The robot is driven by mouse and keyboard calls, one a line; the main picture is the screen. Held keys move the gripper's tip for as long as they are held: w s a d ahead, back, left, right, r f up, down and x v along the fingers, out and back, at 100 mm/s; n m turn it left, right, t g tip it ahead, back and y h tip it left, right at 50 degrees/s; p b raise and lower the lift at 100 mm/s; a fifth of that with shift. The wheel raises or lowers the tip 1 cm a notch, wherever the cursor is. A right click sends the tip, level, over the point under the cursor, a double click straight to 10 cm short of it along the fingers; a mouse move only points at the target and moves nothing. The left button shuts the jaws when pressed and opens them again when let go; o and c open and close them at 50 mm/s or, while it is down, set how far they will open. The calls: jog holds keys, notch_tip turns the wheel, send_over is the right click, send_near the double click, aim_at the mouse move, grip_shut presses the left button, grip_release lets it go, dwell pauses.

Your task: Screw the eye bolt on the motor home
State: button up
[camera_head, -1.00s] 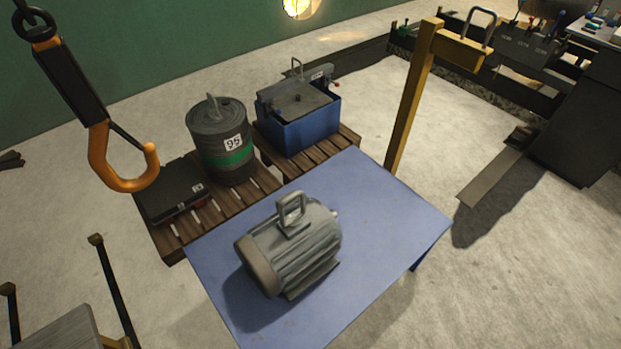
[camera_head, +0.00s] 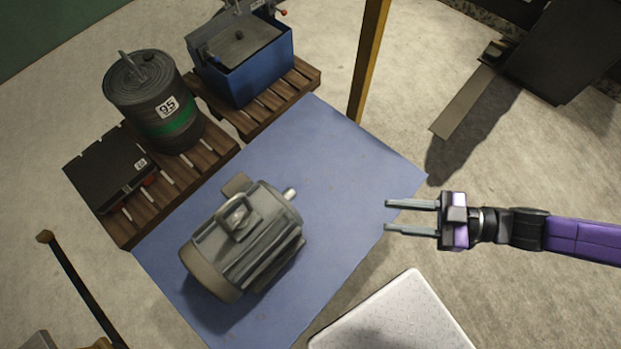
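A grey finned motor (camera_head: 247,245) lies on the blue table top (camera_head: 340,160), its shaft pointing to the upper right. The eye bolt (camera_head: 236,220), a grey loop, stands on top of the motor. Whether it is fully seated cannot be told from here. My gripper (camera_head: 391,215) is at the table's right edge, to the right of the motor, pointing left. Its two fingers are apart with nothing between them.
A yellow post (camera_head: 368,60) rises behind the table. Wooden pallets behind left carry a drum marked 95 (camera_head: 152,100), a blue tank (camera_head: 245,65) and a black case (camera_head: 108,165). A white patterned surface (camera_head: 395,318) is at the front.

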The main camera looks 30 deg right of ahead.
jog(key=w+a+f+n+g+y, duration=0.1)
jog(key=w+n+g+y, duration=0.25)
jog(key=w, duration=0.45)
jog(key=n+g+y+b, duration=0.2)
jog(key=n+g, duration=0.2)
jog(key=g, duration=0.4)
send_near(241, 193)
notch_tip(241, 193, down, 2)
jog(key=s+d, duration=0.2)
jog(key=d, duration=0.1)
jog(key=w+a+g, duration=0.1)
jog(key=a, duration=0.1)
jog(key=a+r+n+g, duration=0.1)
jog(key=a, duration=0.2)
jog(key=w+a+g+b, duration=0.1)
jog(key=a, duration=0.1)
jog(key=shift+w+a+r+n+g, duration=0.2)
jog(key=shift+w+a+n+g, duration=0.1)
jog(key=shift+a+n+g, duration=0.1)
jog(key=shift+a+r, duration=0.15)
jog(key=shift+a, duration=0.55)
jog(key=shift+p+x, duration=1)
jog(key=shift+x, duration=2.5)
jog(key=shift+s, duration=0.1)
grip_shut()
